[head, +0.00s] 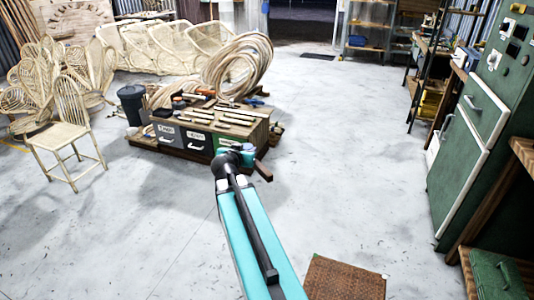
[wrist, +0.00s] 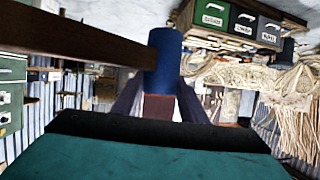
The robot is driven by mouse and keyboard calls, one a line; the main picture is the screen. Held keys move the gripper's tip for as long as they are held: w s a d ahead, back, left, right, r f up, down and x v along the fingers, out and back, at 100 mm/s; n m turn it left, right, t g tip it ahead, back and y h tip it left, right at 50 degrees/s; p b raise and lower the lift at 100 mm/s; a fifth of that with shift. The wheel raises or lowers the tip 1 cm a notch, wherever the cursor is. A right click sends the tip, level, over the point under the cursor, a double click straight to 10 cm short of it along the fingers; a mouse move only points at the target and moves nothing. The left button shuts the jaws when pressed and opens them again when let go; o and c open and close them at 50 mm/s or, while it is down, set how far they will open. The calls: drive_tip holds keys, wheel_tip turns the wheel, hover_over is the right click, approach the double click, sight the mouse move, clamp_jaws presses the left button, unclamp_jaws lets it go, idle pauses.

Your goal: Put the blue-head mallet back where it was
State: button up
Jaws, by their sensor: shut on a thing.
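My gripper (head: 250,157) is at the end of my outstretched arm, near the right front corner of the low workbench (head: 262,126) in the head view. It is shut on the blue-head mallet. In the wrist view the mallet's blue head (wrist: 165,52) stands just beyond my fingers (wrist: 158,96), and a long dark brown wooden bar, seemingly its handle, runs out to the left. A brown piece shows between the fingers. In the head view a brown end of the mallet (head: 263,171) sticks out right of the gripper. The grip itself is mostly hidden there.
Several tools (head: 230,117) lie on the bench, above labelled bins (head: 195,140). A rattan coil (head: 240,65) stands behind it, with a black bucket (head: 131,103) and rattan chair (head: 65,130) to the left. A green cabinet (head: 470,140) is at right. The floor between is clear.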

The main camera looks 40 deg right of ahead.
drive_tip(key=w+a+r+n+t+y+p, duration=0.2)
drive_tip(key=a+r+p, duration=0.5)
drive_tip(key=a+r, duration=0.5)
drive_tip(key=w+a+r+n+t+y+p, duration=0.2)
drive_tip(key=w+a+r+n+y+p, duration=0.3)
drive_tip(key=a+r+p, duration=0.3)
drive_tip(key=w+a+r+n+t+y+p, duration=0.2)
drive_tip(key=w+a+r+n+y+p, duration=0.2)
drive_tip(key=a+r, duration=1.3)
drive_tip(key=w+a+p, duration=0.2)
drive_tip(key=a+p, duration=0.1)
drive_tip(key=a, duration=0.2)
drive_tip(key=shift+w, duration=0.1)
